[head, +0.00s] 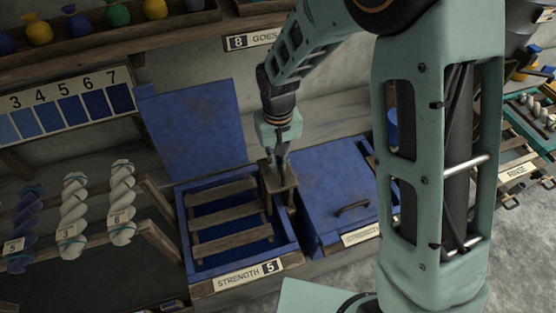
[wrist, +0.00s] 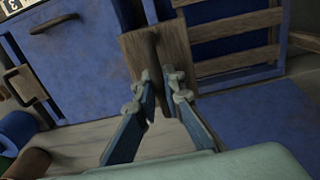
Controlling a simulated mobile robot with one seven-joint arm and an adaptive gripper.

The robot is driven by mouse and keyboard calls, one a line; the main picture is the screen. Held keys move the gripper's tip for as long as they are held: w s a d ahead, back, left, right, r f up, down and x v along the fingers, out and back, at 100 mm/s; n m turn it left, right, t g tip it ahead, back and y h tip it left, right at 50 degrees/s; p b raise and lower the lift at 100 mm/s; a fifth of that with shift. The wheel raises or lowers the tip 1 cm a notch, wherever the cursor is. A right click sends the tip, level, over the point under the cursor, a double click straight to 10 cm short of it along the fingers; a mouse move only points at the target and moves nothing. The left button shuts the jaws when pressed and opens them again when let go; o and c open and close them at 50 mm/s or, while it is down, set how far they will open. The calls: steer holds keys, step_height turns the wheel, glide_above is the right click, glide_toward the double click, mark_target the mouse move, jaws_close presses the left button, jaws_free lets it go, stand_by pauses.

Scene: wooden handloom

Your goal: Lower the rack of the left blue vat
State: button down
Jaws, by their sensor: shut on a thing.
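The left blue vat (head: 184,229) stands with its blue lid (head: 195,125) raised, and its front label reads STRENGTH 5. Its rack (head: 228,217) of wooden slats lies across the opening, over a dark blue inside. The rack also shows in the wrist view (wrist: 238,63). A wooden handle piece (head: 283,180) stands at the vat's right side, beside the other vat; it also shows in the wrist view (wrist: 175,45). My gripper (head: 280,163) points down and is shut on this handle, its two fingers on either side in the wrist view (wrist: 160,82). The fingers partly hide the grip.
A second blue vat (head: 325,190) with a shut lid and dark handle stands just right. Several yarn skeins (head: 73,215) hang at left, below a numbered blue colour card (head: 70,108). A rinse station (head: 515,170) is far right.

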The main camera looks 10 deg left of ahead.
step_height(320, 180, down, 17)
steer(key=b, duration=1.3)
steer(key=c, duration=0.8)
jaws_free()
steer(key=shift+r, duration=0.15)
step_height(320, 180, up, 7)
steer(key=p, duration=0.4)
steer(key=shift+p, duration=0.4)
